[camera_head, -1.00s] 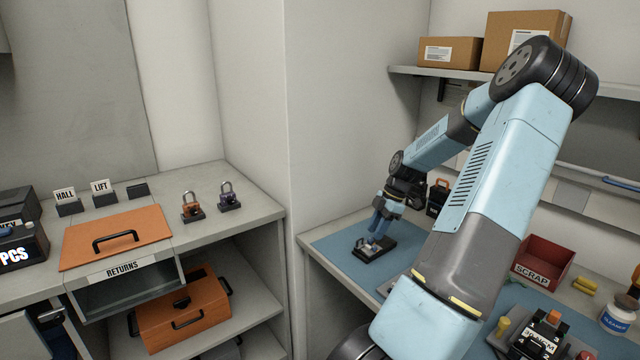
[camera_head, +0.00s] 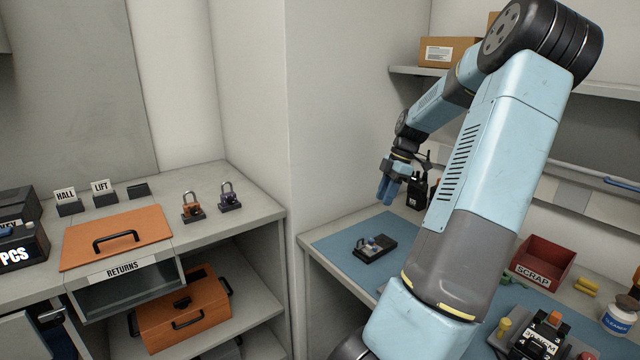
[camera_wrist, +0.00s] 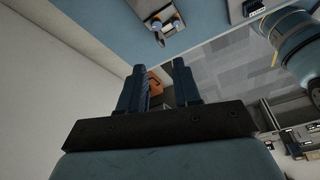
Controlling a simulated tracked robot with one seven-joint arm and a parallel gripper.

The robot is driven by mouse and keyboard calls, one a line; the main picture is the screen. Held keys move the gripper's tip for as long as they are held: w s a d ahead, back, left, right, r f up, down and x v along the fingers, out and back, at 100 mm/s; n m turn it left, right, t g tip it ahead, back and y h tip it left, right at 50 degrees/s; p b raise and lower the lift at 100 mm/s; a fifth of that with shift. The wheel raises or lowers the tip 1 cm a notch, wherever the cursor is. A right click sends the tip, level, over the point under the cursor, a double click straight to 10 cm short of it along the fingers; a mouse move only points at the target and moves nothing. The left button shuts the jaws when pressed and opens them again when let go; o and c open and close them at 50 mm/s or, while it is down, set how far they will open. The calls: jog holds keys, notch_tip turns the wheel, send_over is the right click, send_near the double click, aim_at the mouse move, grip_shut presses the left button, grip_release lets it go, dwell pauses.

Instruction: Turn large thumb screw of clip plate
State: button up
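A small dark device with a pale clip-like part (camera_head: 375,248) lies on the blue mat (camera_head: 335,243). I take it for the clip plate. Which part is the large thumb screw is too small to tell. My gripper (camera_head: 385,192) is above and slightly right of the device, clear of it. In the wrist view, my two blue fingers (camera_wrist: 160,72) are apart with nothing between them.
A black handheld radio (camera_head: 417,190) stands behind my gripper. A red SCRAP bin (camera_head: 541,264) and another dark device (camera_head: 540,338) are at the right. Two padlocks (camera_head: 192,207) stand on the left counter, beyond a wall corner. The mat around the device is clear.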

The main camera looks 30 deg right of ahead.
jog(key=a+r+m+h, duration=0.2)
jog(key=a+r+m, duration=0.1)
jog(key=a, duration=0.8)
jog(key=s+a+r+m+h, duration=0.1)
jog(key=a+r+m+h, duration=0.2)
jog(key=a, duration=0.9)
jog(key=shift+a+r+m+g, duration=0.25)
jog(key=shift+r+m+g, duration=0.05)
jog(key=shift+r, duration=1.45)
jog(key=shift+s, duration=0.1)
jog(key=s+a+r+m+t, duration=0.2)
jog(key=s+a+r+m, duration=0.1)
jog(key=s+a, duration=0.4)
jog(key=s+a+r+m+t+y, duration=0.1)
jog(key=s+a+r+m+t, duration=0.2)
jog(key=s+a+m, duration=0.2)
jog(key=s+a, duration=0.2)
jog(key=s, duration=0.2)
jog(key=shift+s+a+t, duration=0.3)
jog(key=shift+s, duration=0.1)
